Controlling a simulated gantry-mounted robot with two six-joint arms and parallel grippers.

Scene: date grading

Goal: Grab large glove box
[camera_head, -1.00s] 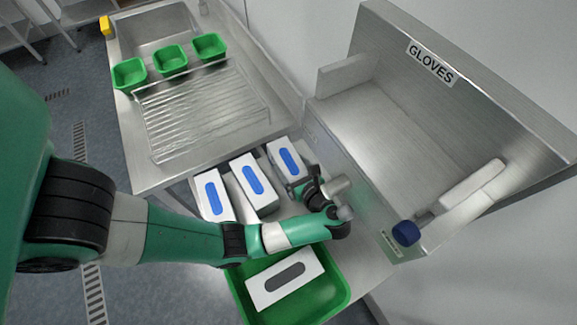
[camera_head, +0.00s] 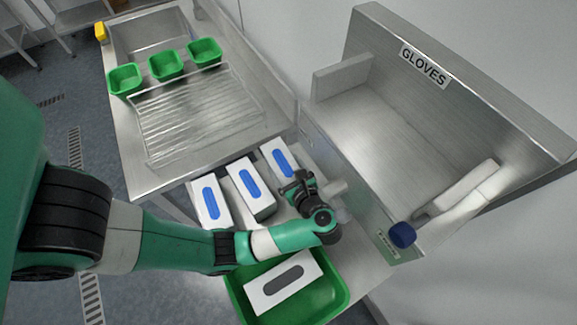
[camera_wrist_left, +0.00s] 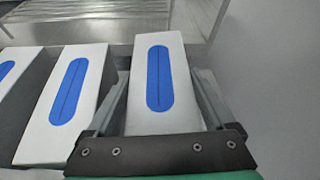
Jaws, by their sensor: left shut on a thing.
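Three white glove boxes with blue oval openings stand in a row on the steel surface: a left one (camera_head: 211,203), a middle one (camera_head: 249,187) and a right one (camera_head: 278,158). My left gripper (camera_head: 291,180) is at the near end of the right box. In the left wrist view my left gripper (camera_wrist_left: 158,105) has a finger on each side of the right box (camera_wrist_left: 160,85) and is shut on it. The middle box (camera_wrist_left: 72,95) is just left of the fingers. A white box with a grey oval (camera_head: 284,284) lies in a green tray (camera_head: 340,301). My right gripper is not visible.
A steel dispenser labelled GLOVES (camera_head: 424,66) stands on the right, with a blue knob (camera_head: 402,235) at its front. A ribbed drainboard (camera_head: 200,115), several small green bins (camera_head: 166,66) and a sink are at the back left.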

